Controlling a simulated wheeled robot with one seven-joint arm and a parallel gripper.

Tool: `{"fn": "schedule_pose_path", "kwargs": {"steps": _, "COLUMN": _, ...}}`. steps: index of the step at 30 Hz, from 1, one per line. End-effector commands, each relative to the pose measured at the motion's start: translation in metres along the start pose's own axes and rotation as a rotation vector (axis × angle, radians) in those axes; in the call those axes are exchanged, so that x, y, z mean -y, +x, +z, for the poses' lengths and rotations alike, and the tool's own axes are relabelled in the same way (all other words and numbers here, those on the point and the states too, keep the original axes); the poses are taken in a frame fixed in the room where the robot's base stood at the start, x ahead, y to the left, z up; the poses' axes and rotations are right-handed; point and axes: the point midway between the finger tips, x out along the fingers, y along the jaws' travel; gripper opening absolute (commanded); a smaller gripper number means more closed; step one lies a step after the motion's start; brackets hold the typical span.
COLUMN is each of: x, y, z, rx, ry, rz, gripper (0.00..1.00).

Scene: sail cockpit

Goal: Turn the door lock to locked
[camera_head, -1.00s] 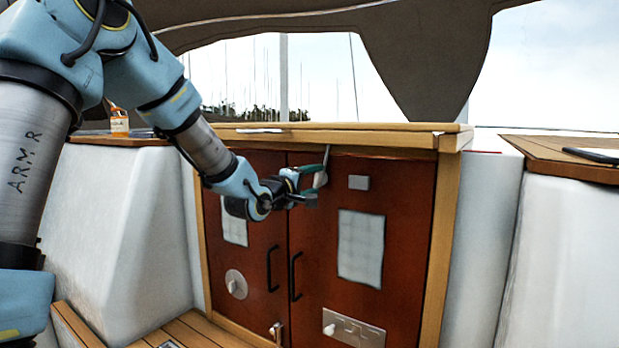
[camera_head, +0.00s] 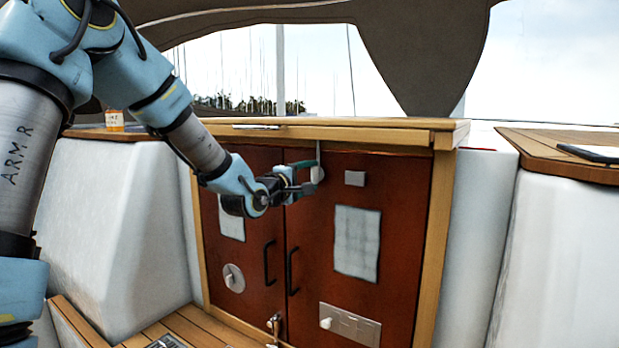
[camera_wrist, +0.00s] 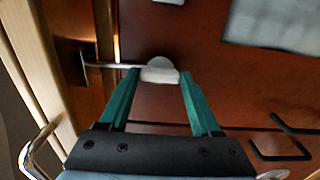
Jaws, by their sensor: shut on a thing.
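The red-brown double doors (camera_head: 405,200) of the cabinet are closed. A thin metal rod (camera_head: 318,150) runs down from under the top edge near the middle seam and ends in a pale, rounded piece (camera_head: 318,174). I take this to be the door lock. My gripper (camera_head: 308,177) reaches it from the left, its green fingers around the pale piece. In the wrist view, the pale end piece (camera_wrist: 160,75) sits between the two fingertips, and the rod (camera_wrist: 108,65) runs left to a dark mount. My gripper is shut on the pale piece. Whether the lock reads locked cannot be told.
Two black door handles (camera_head: 292,270) flank the seam. Below are a round plate with a knob (camera_head: 233,278), a rectangular plate with a knob (camera_head: 350,324) and a small metal latch (camera_head: 275,323). A wooden counter edge (camera_head: 370,135) overhangs the doors. White side walls (camera_head: 110,230) stand on both sides.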

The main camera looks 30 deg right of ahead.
Motion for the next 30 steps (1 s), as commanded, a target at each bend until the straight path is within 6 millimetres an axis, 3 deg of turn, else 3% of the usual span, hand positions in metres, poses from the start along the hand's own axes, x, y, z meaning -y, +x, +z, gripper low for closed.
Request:
{"fn": "schedule_pose_path", "kwargs": {"steps": 1, "x": 0.001, "y": 0.0, "z": 0.0, "rx": -0.001, "ry": -0.004, "rz": -0.001, "gripper": 0.68}}
{"fn": "schedule_pose_path", "kwargs": {"steps": 8, "x": 0.0, "y": 0.0, "z": 0.0, "rx": -0.001, "ry": -0.002, "rz": -0.001, "gripper": 0.94}}
{"fn": "schedule_pose_path", "kwargs": {"steps": 18, "x": 0.001, "y": -0.004, "z": -0.001, "rx": -0.001, "ry": 0.0, "rz": 0.0, "gripper": 0.95}}
{"fn": "schedule_pose_path", "kwargs": {"steps": 23, "x": 0.002, "y": -0.027, "z": -0.001, "rx": -0.002, "ry": 0.003, "rz": 0.001, "gripper": 0.95}}
{"fn": "schedule_pose_path", "kwargs": {"steps": 30, "x": 0.002, "y": -0.075, "z": -0.001, "rx": -0.004, "ry": 0.003, "rz": 0.0, "gripper": 0.95}}
